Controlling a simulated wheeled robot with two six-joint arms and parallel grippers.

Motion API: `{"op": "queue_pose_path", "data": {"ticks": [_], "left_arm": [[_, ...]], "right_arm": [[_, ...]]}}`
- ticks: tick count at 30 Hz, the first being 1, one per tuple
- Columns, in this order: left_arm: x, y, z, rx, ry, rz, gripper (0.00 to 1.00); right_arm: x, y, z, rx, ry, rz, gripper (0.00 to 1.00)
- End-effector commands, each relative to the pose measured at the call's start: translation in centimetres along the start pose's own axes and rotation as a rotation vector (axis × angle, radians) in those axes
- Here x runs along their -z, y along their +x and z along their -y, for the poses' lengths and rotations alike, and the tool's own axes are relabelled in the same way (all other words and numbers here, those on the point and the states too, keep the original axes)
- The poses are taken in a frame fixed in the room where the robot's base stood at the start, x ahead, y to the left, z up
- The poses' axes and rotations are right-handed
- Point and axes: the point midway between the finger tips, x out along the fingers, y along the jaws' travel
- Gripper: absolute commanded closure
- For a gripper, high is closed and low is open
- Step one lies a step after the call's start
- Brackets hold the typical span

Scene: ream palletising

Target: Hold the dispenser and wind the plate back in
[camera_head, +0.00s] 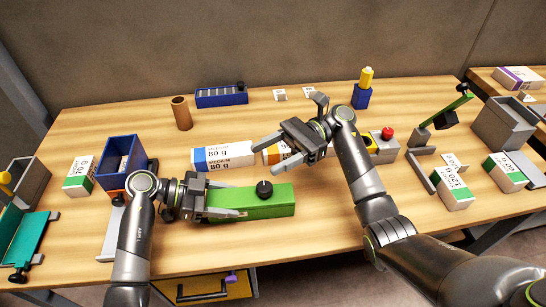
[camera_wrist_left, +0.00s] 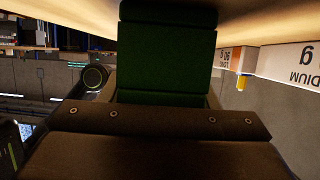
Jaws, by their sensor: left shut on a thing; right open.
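The dispenser is a long green box (camera_head: 270,205) with a round black knob (camera_head: 264,188) on top, lying near the front middle of the table. My left gripper (camera_head: 232,200) is shut on its left end. In the left wrist view, the green box (camera_wrist_left: 168,50) fills the space ahead of my left gripper's dark body. My right gripper (camera_head: 264,158) is open and empty, with its fingers pointing left, above and behind the knob in the picture. I cannot make out a plate extending from the dispenser.
White reams (camera_head: 223,157) lie just behind the dispenser. A blue bin (camera_head: 118,160) stands at left, with a brown cylinder (camera_head: 181,113) and a blue rack (camera_head: 221,97) behind. A box with a red button (camera_head: 384,146) is right of my right gripper. The table's front edge is close.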

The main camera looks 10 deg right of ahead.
Motion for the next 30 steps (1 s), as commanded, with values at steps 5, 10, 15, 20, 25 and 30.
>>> {"op": "queue_pose_path", "data": {"ticks": [5, 10, 15, 20, 25, 30], "left_arm": [[0.0, 0.0, 0.0, 0.000, 0.000, 0.000, 0.73], [0.0, 0.0, 0.0, 0.000, 0.000, 0.000, 0.23], [0.0, 0.0, 0.0, 0.000, 0.000, 0.000, 0.20], [0.0, -0.2, 0.0, 0.000, 0.000, 0.001, 0.20], [-0.1, -2.0, 0.1, 0.002, 0.002, 0.004, 0.20], [-0.2, -5.4, 0.1, 0.002, 0.000, 0.007, 0.20]], "right_arm": [[0.0, 0.0, 0.0, 0.000, 0.000, 0.000, 0.42], [0.0, 0.0, 0.0, 0.000, 0.000, 0.000, 0.42], [0.1, 0.0, 0.0, 0.000, 0.000, 0.000, 0.42], [0.1, 0.0, 0.0, 0.000, 0.000, 0.000, 0.42], [0.1, 0.0, 0.0, 0.000, 0.000, 0.000, 0.42], [0.1, 0.0, 0.0, 0.000, 0.000, 0.000, 0.42]]}}
